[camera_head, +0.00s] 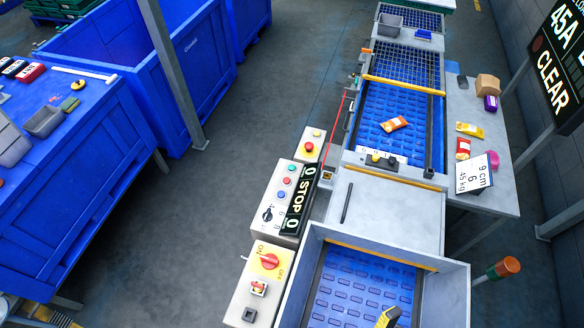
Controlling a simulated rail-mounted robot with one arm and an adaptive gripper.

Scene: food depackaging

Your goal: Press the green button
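A grey control box (283,202) stands left of the conveyor line. My gripper is not in view.
The blue conveyor (385,105) carries an orange packet (394,124). Open floor (200,225) lies left of the boxes.

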